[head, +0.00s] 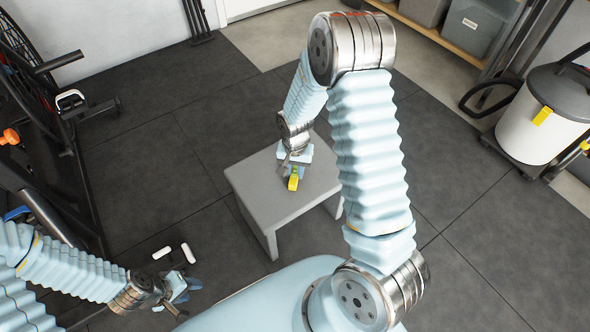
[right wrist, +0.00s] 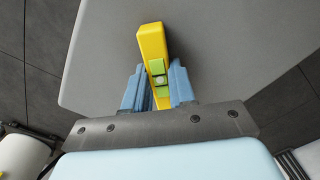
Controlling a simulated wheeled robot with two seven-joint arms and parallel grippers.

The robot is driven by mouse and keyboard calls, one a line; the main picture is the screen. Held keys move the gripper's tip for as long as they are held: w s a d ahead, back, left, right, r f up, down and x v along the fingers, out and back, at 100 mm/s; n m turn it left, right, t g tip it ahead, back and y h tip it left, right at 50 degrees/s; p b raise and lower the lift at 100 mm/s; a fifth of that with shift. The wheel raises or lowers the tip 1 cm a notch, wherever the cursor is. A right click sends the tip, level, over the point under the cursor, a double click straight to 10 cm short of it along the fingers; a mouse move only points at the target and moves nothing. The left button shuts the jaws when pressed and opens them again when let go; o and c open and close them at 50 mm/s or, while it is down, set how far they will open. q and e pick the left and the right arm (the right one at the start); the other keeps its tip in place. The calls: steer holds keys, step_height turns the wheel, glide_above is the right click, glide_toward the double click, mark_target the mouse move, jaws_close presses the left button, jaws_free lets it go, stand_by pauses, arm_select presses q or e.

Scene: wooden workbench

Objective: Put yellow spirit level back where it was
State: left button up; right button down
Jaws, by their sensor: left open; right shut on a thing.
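The yellow spirit level (right wrist: 152,42) is between the blue fingers of my right gripper (right wrist: 158,92) in the right wrist view, with its green vial part facing the camera. In the head view the level (head: 293,183) shows as a small yellow piece below my right gripper (head: 297,172), over the grey table (head: 252,195). My right gripper is shut on it. I cannot tell whether the level touches the table top. My left gripper (head: 186,287) is open and empty at the lower left of the head view, away from the table.
Two small white pieces (head: 188,253) show near my left gripper. A black rack (head: 60,150) stands at the left. A white and grey vacuum (head: 540,115) stands at the right. Grey bins (head: 470,27) sit on a shelf at the back. The visible table top around the level is clear.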

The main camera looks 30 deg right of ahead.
mark_target(295, 172)
steer(key=shift+f, duration=0.15)
steer(key=c, duration=0.9)
jaws_free()
steer(key=shift+c, duration=0.2)
steer(key=shift+r, duration=0.55)
step_height(295, 172, up, 11)
steer(key=p, duration=0.1)
steer(key=shift+r+p, duration=0.2)
steer(key=shift+p, duration=0.2)
